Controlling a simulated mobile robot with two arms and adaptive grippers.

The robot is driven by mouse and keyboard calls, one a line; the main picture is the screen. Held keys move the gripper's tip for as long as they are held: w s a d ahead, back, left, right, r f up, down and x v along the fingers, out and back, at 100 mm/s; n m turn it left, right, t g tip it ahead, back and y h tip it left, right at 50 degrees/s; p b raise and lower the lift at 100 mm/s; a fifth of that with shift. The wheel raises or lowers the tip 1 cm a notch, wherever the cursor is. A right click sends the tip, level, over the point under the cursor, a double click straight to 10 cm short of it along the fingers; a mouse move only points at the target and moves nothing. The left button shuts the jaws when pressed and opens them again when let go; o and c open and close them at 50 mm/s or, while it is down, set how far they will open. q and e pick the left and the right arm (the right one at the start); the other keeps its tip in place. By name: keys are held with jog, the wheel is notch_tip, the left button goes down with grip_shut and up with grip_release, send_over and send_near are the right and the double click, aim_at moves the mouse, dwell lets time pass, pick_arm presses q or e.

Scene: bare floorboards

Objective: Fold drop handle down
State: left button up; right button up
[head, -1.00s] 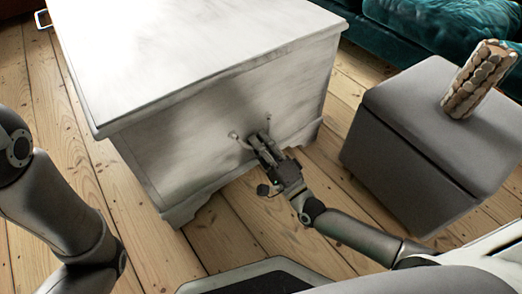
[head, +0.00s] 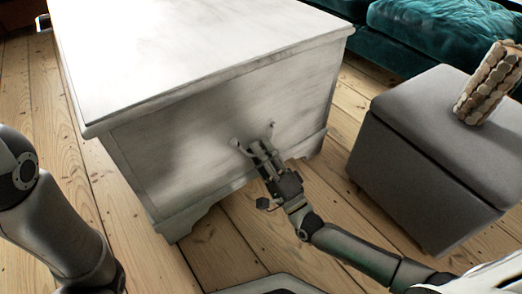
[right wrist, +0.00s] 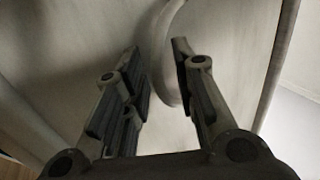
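The drop handle (head: 236,143) is on the near end panel of a whitewashed wooden chest (head: 215,125). Its two ends show either side of my right gripper (head: 255,146), which covers its middle. In the right wrist view the handle is a pale curved bar (right wrist: 163,60) running down between the two dark fingers of the right gripper (right wrist: 162,50). The fingers stand apart, with a gap around the bar; whether either touches it I cannot tell. The exact tilt of the handle is hidden. Of my left arm only links show, at the left edge; its gripper is out of view.
A grey upholstered ottoman (head: 410,170) stands right of the chest, with a knobbly cylindrical object (head: 488,85) on top. A teal sofa (head: 440,35) is behind. Bare floorboards (head: 120,215) lie in front.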

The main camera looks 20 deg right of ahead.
jog(key=shift+r, duration=0.15)
jog(key=shift+s, duration=0.15)
jog(key=v, duration=1.1)
jog(key=shift+s+f, duration=0.3)
jog(key=shift+s+d, duration=0.1)
jog(key=shift+d, duration=0.05)
